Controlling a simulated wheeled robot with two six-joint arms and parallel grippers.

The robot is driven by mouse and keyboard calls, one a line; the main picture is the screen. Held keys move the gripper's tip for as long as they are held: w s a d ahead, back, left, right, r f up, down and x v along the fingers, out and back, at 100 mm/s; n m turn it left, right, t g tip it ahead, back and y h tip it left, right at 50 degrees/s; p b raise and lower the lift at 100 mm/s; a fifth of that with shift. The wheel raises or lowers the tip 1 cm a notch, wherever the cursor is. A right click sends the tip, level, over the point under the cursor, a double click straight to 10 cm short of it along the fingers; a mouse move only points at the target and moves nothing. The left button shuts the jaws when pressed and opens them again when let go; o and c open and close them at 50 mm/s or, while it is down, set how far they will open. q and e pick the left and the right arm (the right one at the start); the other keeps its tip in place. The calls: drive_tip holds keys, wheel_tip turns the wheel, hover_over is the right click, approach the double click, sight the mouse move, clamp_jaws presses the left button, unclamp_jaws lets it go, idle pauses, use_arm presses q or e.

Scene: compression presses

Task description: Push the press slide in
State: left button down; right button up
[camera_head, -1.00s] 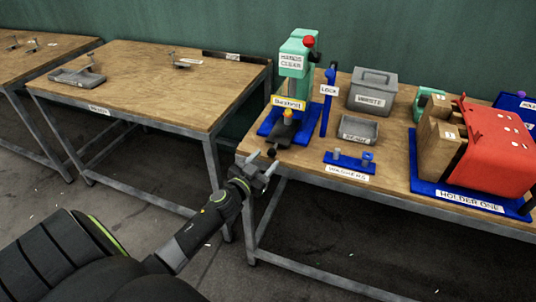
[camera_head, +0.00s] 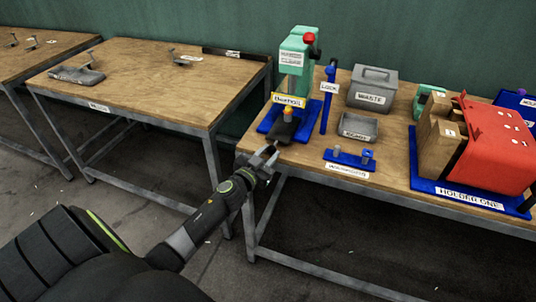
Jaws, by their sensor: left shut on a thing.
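The green press (camera_head: 294,62) stands on a blue base (camera_head: 266,125) at the left end of the right-hand bench. A red knob is at its top. Its dark slide (camera_head: 281,132) sticks out at the front, toward the bench edge, with a small orange piece (camera_head: 288,110) above it. My left gripper (camera_head: 269,154) is at the slide's front end, over the bench's front edge, and is shut on the slide's handle. The fingers hide most of the handle. My right gripper is not in view.
The blue LOCK post (camera_head: 327,100) stands right of the press. Further right are a grey tray (camera_head: 359,126), a WASTE bin (camera_head: 372,88), a blue rack (camera_head: 349,159) and a red holder (camera_head: 497,148). Another bench (camera_head: 150,85) stands left, across a gap.

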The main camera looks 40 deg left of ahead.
sight(272, 146)
use_arm(q)
drive_tip(key=shift+w+a+b, duration=0.2)
drive_tip(key=shift+w, duration=0.65)
drive_tip(key=shift+w+a+b, duration=0.15)
drive_tip(key=shift+w+a, duration=0.05)
drive_tip(key=shift+w, duration=0.65)
drive_tip(key=shift+r, duration=0.1)
drive_tip(key=c, duration=1.5)
unclamp_jaws()
drive_tip(key=shift+r, duration=0.1)
drive_tip(key=shift+c, duration=0.2)
drive_tip(key=o, duration=0.4)
drive_tip(key=shift+w+f, duration=0.2)
drive_tip(key=shift+o, duration=0.2)
drive_tip(key=shift+s, duration=0.1)
